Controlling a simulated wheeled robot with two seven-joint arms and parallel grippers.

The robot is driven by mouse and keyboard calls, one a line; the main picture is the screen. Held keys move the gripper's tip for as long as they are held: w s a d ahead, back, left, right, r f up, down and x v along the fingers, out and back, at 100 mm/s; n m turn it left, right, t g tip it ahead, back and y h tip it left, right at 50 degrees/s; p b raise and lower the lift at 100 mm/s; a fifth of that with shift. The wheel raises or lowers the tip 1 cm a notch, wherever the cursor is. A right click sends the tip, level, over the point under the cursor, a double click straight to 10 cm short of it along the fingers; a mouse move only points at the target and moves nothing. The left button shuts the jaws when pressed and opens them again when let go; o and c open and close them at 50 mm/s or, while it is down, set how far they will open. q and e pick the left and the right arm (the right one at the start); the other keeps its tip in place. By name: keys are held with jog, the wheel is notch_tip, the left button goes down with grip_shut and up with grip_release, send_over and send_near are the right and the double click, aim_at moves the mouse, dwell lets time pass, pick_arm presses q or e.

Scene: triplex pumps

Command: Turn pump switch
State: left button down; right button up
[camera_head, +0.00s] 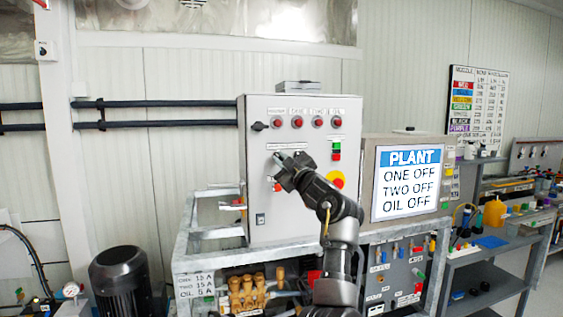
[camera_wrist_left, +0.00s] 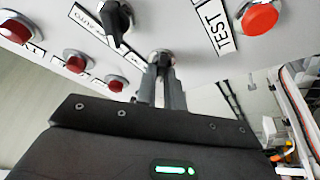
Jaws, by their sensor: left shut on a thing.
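The grey control cabinet (camera_head: 251,165) stands in the middle of the head view. My left gripper (camera_head: 281,160) is at its front face, below the row of red lamps. In the left wrist view the two fingers (camera_wrist_left: 161,80) are shut on a small dark switch knob (camera_wrist_left: 161,58) with a silver collar. The fingers hide most of this knob, so its angle cannot be told. Another black rotary switch (camera_wrist_left: 114,22) with a label sits beside it; it also shows at the cabinet's upper left (camera_head: 259,126). My right gripper is not in view.
A red button (camera_wrist_left: 259,17) sits by a TEST label. A red and yellow stop button (camera_head: 335,180) is right of my gripper. The PLANT screen (camera_head: 408,181) reads ONE OFF, TWO OFF, OIL OFF. A black motor (camera_head: 120,280) stands at lower left.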

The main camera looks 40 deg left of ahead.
pick_arm(q)
jog(key=shift+n+g, duration=0.4)
jog(key=shift+n, duration=0.3)
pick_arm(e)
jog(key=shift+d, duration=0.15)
pick_arm(q)
jog(key=c, duration=1.5)
grip_release()
